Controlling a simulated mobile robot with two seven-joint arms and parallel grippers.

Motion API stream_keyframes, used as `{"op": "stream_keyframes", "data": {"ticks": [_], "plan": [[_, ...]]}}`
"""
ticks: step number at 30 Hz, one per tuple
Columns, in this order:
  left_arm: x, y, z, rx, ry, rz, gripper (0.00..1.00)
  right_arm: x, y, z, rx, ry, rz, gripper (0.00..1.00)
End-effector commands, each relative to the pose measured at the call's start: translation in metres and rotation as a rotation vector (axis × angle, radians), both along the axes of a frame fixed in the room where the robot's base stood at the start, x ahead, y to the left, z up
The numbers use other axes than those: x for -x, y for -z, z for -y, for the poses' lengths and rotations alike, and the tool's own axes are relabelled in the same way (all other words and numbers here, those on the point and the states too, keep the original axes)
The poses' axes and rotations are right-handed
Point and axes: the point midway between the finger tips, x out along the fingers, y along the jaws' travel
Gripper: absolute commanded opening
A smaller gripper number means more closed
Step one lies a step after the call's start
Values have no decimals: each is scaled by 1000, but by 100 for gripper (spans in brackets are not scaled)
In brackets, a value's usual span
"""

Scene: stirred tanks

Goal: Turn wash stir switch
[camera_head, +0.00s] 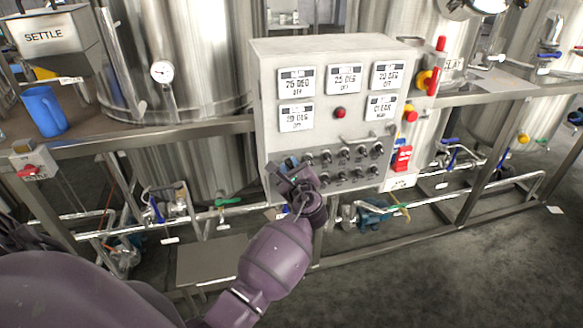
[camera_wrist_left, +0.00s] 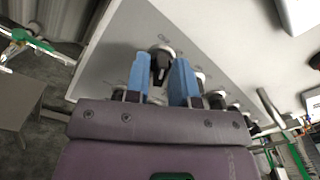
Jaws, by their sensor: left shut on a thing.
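The grey control panel (camera_head: 259,110) stands in the middle of the head view, with several black rotary switches (camera_head: 344,153) in rows along its lower part. My left gripper (camera_head: 292,170) is at the panel's lower left corner and covers the switches there. In the left wrist view, the blue fingers of my left gripper (camera_wrist_left: 160,78) stand on either side of a black switch knob (camera_wrist_left: 161,62) with a white pointer line and are shut on it. The label beside this knob is too small to read, so I cannot tell whether it is the wash stir switch.
Several display plates (camera_head: 296,80) and a red lamp (camera_head: 340,113) are above the switches. Red and yellow valve handles (camera_head: 427,83) are close to the panel's right side. Steel tanks (camera_head: 195,60) stand behind. A blue jug (camera_head: 40,112) is on the left ledge. Floor at lower right is clear.

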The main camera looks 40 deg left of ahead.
Motion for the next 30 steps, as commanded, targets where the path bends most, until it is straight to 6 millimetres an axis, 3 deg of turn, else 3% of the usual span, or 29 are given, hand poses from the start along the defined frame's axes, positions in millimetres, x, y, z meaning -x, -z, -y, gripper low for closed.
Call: {"op": "stream_keyframes", "data": {"ticks": [1, 3, 14, 30], "plan": [[0, 0, 0, 2, 0, 0, 26, -2, -1, 0, 1, -1, 3, 36], [0, 0, 0, 2, 0, 0, 36, -4, -2, -1, 0, -2, 7, 36], [3, 1, 4, 1, 1, -1, 36, -8, -4, -1, 0, -4, 16, 36], [59, 1, 68, 1, 1, -1, 36, 2, 1, 0, 0, 2, -4, 36]]}}
